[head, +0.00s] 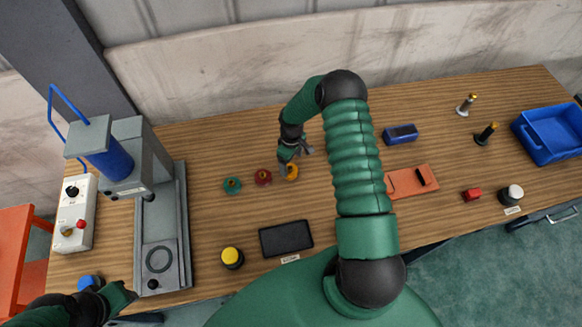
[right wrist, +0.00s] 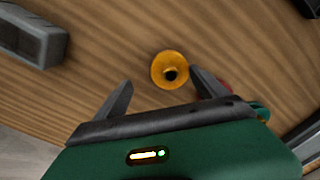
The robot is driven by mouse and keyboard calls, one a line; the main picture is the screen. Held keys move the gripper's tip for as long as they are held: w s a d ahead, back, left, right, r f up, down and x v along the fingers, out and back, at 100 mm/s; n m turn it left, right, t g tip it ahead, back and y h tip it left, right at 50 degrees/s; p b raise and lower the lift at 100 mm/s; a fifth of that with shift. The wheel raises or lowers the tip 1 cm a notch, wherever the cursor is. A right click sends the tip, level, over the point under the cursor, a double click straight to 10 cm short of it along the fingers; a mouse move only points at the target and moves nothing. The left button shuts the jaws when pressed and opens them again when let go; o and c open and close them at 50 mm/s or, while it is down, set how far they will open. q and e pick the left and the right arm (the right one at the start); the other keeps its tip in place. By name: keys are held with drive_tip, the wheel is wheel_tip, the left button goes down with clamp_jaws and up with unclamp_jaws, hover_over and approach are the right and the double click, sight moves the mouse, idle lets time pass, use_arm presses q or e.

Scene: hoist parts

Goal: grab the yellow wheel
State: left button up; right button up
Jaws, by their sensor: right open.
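The yellow wheel (head: 292,171) lies on the wooden table, at the right end of a short row with a red wheel (head: 263,177) and a green wheel (head: 232,185). My right gripper (head: 294,166) is just above and beside the yellow wheel and hides part of it. In the right wrist view the yellow wheel (right wrist: 170,70) sits ahead of the open fingers (right wrist: 160,88), nearer the right finger, with nothing held. The red and green wheels are partly hidden behind that finger. My left gripper (head: 118,298) is at the lower left; its fingers are not clear.
A grey press with a blue cylinder (head: 112,160) stands at the left. A black tray (head: 286,238) and a yellow-topped button (head: 232,257) lie in front of the wheels. A blue block (head: 400,134), an orange plate (head: 411,181) and a blue bin (head: 551,134) are to the right.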

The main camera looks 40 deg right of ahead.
sight(290, 172)
drive_tip(key=shift+s+a+f+p, duration=0.2)
drive_tip(key=shift+s+a+f, duration=0.1)
drive_tip(key=shift+a+f, duration=0.25)
drive_tip(key=shift+s+a+f+p, duration=0.2)
drive_tip(key=shift+s+a+f, duration=0.1)
drive_tip(key=shift+a, duration=0.5)
drive_tip(key=shift+w+f, duration=0.1)
drive_tip(key=shift+w, duration=0.05)
drive_tip(key=shift+w+d+f, duration=0.15)
drive_tip(key=shift+d+f, duration=0.05)
drive_tip(key=shift+d, duration=0.05)
drive_tip(key=shift+c, duration=1)
drive_tip(key=shift+d+f, duration=0.2)
drive_tip(key=shift+d, duration=0.4)
drive_tip(key=c, duration=0.5)
drive_tip(key=shift+d, duration=0.15)
drive_tip(key=shift+c, duration=2.3)
drive_tip(key=shift+r, duration=0.1)
drive_tip(key=shift+c, duration=1.1)
drive_tip(key=shift+a+r, duration=0.15)
drive_tip(key=shift+a, duration=0.4)
clamp_jaws()
use_arm(q)
drive_tip(key=a, duration=0.1)
drive_tip(key=a+r, duration=0.1)
drive_tip(key=s, duration=0.1)
drive_tip(key=shift+a+r, duration=0.25)
drive_tip(key=shift+a, duration=0.15)
use_arm(e)
drive_tip(key=shift+a, duration=0.1)
